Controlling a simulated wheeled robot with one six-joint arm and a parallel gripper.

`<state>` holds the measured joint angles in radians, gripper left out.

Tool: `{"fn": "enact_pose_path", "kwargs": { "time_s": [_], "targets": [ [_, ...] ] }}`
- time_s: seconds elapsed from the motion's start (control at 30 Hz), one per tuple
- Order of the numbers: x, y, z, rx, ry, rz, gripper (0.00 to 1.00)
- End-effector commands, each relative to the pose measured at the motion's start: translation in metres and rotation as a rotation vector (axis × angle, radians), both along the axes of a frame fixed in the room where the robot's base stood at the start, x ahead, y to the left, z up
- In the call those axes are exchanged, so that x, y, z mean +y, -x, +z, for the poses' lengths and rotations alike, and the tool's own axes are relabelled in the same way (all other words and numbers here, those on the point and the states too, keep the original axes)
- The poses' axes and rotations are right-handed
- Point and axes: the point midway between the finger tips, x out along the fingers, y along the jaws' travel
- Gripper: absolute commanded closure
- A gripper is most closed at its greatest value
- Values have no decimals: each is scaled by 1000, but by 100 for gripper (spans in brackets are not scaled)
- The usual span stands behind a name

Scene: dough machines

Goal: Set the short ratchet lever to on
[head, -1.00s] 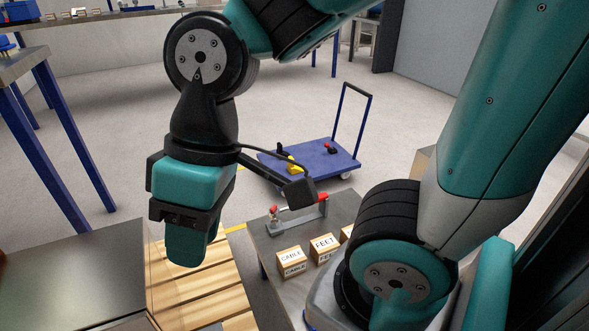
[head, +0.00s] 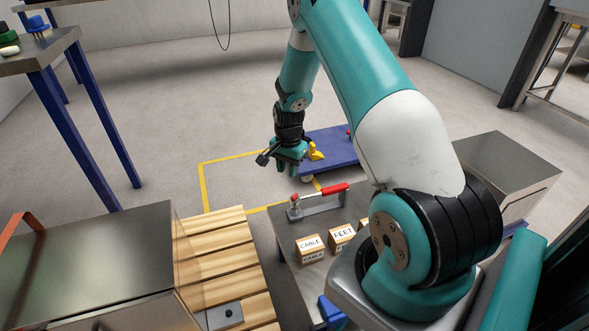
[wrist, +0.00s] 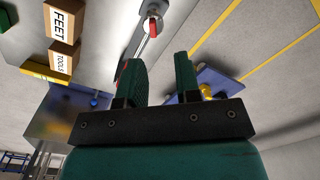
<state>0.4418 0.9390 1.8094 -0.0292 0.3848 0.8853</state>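The ratchet lever (head: 333,190) has a red handle and stands on a grey metal bracket (head: 318,208) on the small metal table. Its handle lies nearly level, pointing right, and a small red part shows at the bracket's left end. In the wrist view a red-tipped metal part (wrist: 153,25) of it shows at the top, beyond the fingertips. My gripper (head: 287,167) is in the air beyond the lever in the head view, apart from it. The wrist view shows my gripper (wrist: 160,62) open, with nothing between its two fingers.
Boxes marked CABLE (head: 311,248) and FEET (head: 342,236) stand in front of the lever. A blue cart (head: 330,150) with a yellow item (head: 315,151) stands behind. A wooden slatted surface (head: 225,260) lies to the left. Open floor surrounds the yellow marking.

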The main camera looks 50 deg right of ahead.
Motion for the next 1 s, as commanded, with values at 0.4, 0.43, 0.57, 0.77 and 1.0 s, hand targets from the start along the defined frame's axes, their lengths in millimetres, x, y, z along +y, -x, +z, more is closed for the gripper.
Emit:
{"fn": "enact_pose_path", "kwargs": {
  "time_s": [0.4, 0.43, 0.57, 0.77, 1.0],
  "targets": [
    [-22, 8, -39, 18, 17, -97, 69],
    [-22, 8, -41, 18, 17, -96, 69],
    [-21, 8, -52, 18, 16, -95, 69],
    [-21, 8, -68, 18, 16, -94, 69],
    [-21, 8, -87, 18, 16, -94, 69]
  ]
}}
